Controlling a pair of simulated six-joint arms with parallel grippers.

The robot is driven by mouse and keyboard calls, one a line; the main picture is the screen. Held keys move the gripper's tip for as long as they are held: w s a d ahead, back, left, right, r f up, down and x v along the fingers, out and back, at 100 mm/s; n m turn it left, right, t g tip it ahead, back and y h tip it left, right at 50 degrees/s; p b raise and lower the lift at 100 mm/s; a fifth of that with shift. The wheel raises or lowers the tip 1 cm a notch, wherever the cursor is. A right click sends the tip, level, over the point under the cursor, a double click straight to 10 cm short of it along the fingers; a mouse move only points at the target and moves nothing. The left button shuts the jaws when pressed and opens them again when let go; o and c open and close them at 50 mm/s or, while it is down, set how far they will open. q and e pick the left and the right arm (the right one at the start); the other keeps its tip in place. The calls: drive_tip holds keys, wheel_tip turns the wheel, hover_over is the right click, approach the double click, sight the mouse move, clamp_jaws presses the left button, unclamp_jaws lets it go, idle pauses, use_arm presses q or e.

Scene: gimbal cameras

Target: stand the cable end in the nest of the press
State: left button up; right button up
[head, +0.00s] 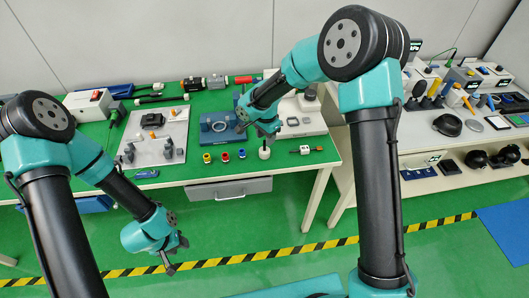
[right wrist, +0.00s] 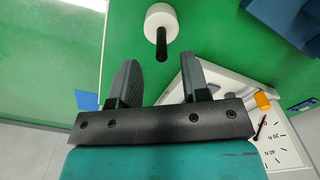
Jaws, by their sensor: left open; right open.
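My right gripper (head: 268,138) hangs over the front of the green table, its two dark fingers (right wrist: 158,85) apart with nothing between them. A white round piece with a black rod (head: 264,152) stands on the table just below it; in the right wrist view this piece (right wrist: 159,17) lies just beyond the fingertips. A small pale and dark piece with thin ends (head: 304,150) lies to the right; I cannot tell whether it is the cable end. A white device (head: 312,126) with a force scale in newtons (right wrist: 282,145) may be the press; its nest is not clear. My left gripper (head: 171,262) is open and empty, low in front of the table.
A blue fixture (head: 213,136) stands left of my right gripper. Red, yellow and blue small parts (head: 225,156) line the table's front. A grey board with pegs (head: 172,130) lies further left. A crowded side bench (head: 450,150) stands at the right.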

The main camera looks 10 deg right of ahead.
sight(265, 150)
drive_tip(key=shift+f, duration=0.1)
drive_tip(key=shift+a+f, duration=0.15)
drive_tip(key=shift+f, duration=1.1)
drive_tip(key=shift+a+f, duration=0.1)
drive_tip(key=shift+f, duration=1.1)
drive_tip(key=shift+c, duration=0.3)
clamp_jaws()
